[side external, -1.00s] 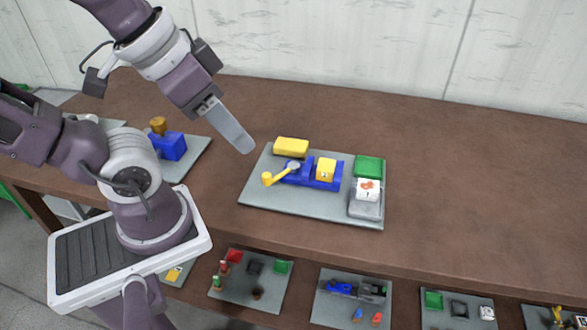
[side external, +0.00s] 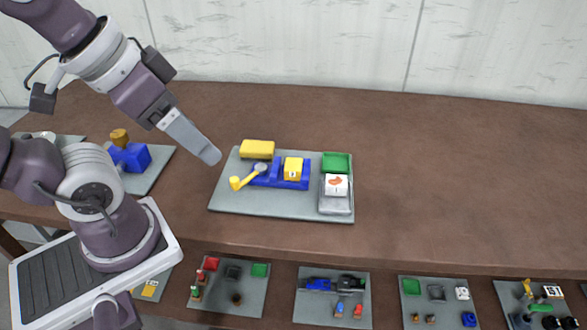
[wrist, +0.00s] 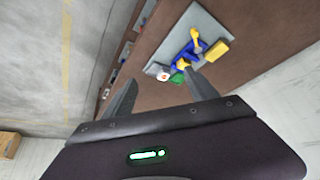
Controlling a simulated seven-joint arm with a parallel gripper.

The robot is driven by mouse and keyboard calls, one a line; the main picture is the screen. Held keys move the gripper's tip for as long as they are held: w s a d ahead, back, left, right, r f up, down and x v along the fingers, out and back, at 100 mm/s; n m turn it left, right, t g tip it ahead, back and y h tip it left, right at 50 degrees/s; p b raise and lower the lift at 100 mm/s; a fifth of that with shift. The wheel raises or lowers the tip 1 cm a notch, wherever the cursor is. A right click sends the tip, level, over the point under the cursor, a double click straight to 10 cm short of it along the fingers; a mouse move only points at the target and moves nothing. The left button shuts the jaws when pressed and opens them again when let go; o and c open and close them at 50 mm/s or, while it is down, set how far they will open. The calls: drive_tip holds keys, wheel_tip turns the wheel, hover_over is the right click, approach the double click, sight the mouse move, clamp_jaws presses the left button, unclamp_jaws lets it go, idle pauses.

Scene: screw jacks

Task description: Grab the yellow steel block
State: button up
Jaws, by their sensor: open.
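A long yellow block (side external: 257,149) lies at the back left of a grey board on the table. It also shows in the wrist view (wrist: 217,49). A smaller yellow block (side external: 292,168), with a mark on its front, sits in a blue screw jack (side external: 267,179) with a yellow handle (side external: 241,183). My gripper (side external: 209,155) is above the table, left of the long yellow block and apart from it. In the wrist view the two fingers (wrist: 161,79) are spread with nothing between them, and the board is beyond them.
The grey board (side external: 225,202) also holds a green tray (side external: 337,162) and a white cube (side external: 336,185) on a grey tray (side external: 336,205). Another board (side external: 150,177) with a blue jack is at left. Boards with parts fill the lower shelf. The table's right side is clear.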

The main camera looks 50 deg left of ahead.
drive_tip(key=n+h, duration=1.1)
drive_tip(key=n, duration=1)
hover_over(294, 164)
drive_tip(key=s, duration=0.6)
wheel_tip(294, 164, down, 14)
drive_tip(key=a+f+n+t, duration=0.1)
drive_tip(key=a+f+n, duration=0.1)
drive_tip(key=a+f+n+t+y, duration=0.1)
drive_tip(key=a+f+n, duration=0.1)
drive_tip(key=w+a+f+n+t, duration=0.1)
drive_tip(key=a+f+n+t, duration=0.1)
drive_tip(key=f, duration=0.1)
drive_tip(key=x, duration=0.6)
drive_tip(key=shift+s+d+f, duration=0.2)
drive_tip(key=shift+d+f, duration=0.1)
drive_tip(key=shift+f, duration=0.05)
drive_tip(key=shift+w+d+f, duration=0.1)
drive_tip(key=shift+w+d, duration=0.05)
drive_tip(key=shift+w, duration=0.05)
clamp_jaws()
